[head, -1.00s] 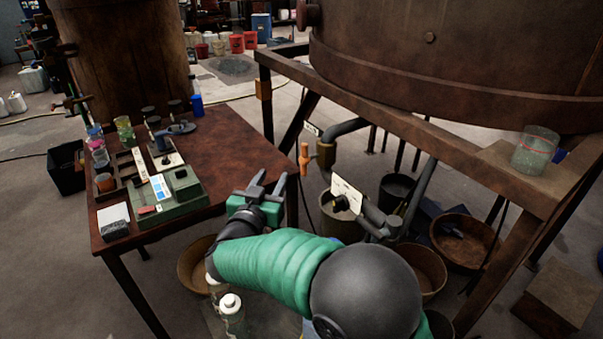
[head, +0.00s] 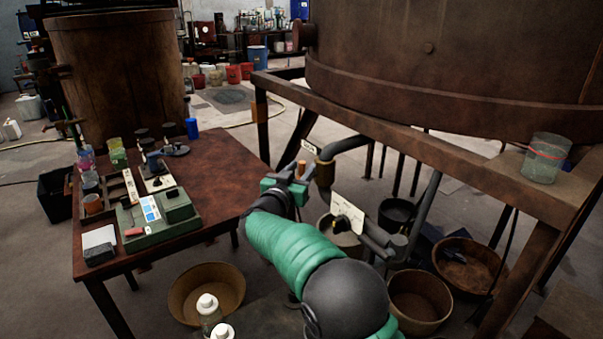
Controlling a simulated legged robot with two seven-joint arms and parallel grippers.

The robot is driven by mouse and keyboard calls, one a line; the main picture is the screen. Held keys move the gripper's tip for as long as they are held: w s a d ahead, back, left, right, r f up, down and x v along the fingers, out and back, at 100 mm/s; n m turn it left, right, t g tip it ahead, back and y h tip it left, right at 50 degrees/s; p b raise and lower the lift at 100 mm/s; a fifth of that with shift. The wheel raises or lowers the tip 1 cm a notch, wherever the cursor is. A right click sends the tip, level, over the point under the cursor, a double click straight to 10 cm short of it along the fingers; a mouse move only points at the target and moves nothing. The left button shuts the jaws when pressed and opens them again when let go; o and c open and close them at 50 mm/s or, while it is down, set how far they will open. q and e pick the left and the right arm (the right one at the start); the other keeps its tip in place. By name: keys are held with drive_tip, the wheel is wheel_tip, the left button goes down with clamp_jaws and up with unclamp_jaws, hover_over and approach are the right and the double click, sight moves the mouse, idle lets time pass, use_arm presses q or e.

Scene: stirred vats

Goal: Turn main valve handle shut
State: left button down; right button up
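The orange valve handle (head: 303,164) shows only by its upper end, beside the brass fitting (head: 324,170) of a grey pipe under the big vat. My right gripper (head: 295,172) is at the handle, with its dark fingertips close in front of it. The fingers hide the handle's lower part. I cannot tell whether they are closed on it or only around it. My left gripper is not in view.
A brown table (head: 215,165) with a green device and small bottles stands to the left. A white label plate (head: 347,212) and a second pipe valve are right of my arm. The vat frame's beam (head: 420,140) runs above. Bowls (head: 207,290) and buckets stand on the floor.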

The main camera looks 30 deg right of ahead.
drive_tip(key=shift+w+d, duration=0.2)
drive_tip(key=shift+d, duration=0.05)
drive_tip(key=shift+c, duration=0.3)
clamp_jaws()
